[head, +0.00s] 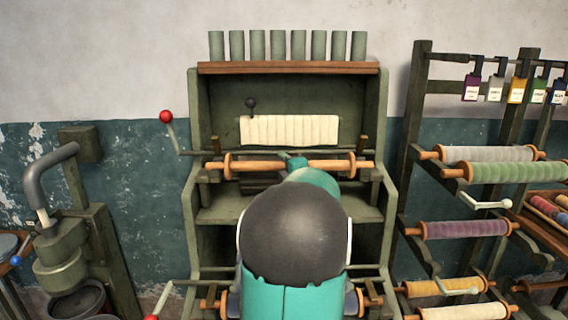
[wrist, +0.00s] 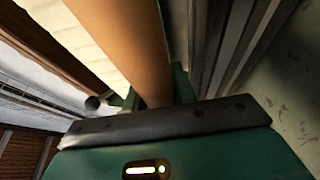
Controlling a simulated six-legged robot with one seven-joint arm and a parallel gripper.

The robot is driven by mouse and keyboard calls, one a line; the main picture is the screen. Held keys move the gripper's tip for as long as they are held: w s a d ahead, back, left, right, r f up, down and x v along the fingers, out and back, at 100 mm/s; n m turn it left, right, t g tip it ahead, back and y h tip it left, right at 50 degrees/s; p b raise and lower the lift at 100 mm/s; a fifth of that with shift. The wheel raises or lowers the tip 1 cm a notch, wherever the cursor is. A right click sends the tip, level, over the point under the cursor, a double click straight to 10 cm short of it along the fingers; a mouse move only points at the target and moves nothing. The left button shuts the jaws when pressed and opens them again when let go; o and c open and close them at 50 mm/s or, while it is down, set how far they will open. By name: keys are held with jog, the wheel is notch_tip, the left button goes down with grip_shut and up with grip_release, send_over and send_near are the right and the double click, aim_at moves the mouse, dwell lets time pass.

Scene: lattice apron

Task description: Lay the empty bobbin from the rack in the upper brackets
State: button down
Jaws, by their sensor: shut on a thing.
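The empty bobbin (head: 254,166) is bare orange wood with a round flange near each end. It lies level across the front of the green machine, and its shaft also fills the upper middle of the wrist view (wrist: 136,42). My gripper (head: 292,162) is shut on the middle of the shaft; its jaws also show in the wrist view (wrist: 150,98). The upper brackets, left (head: 212,176) and right (head: 366,174), are at the bobbin's two ends. I cannot tell whether the ends rest in them or hover just above. My arm hides the machine's middle below.
A rack (head: 412,130) with several wound bobbins stands at the right. A red-knobbed lever (head: 168,122) sticks out left of the upper brackets. A cream cloth (head: 290,130) hangs behind the bobbin. Lower down, another bobbin (head: 210,304) is mostly hidden by my arm.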

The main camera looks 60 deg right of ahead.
jog(key=c, duration=1.1)
grip_release()
jog(key=shift+o, duration=0.2)
jog(key=shift+a, duration=0.1)
jog(key=v, duration=1.3)
jog(key=shift+s+a, duration=0.25)
jog(key=shift+r, duration=0.1)
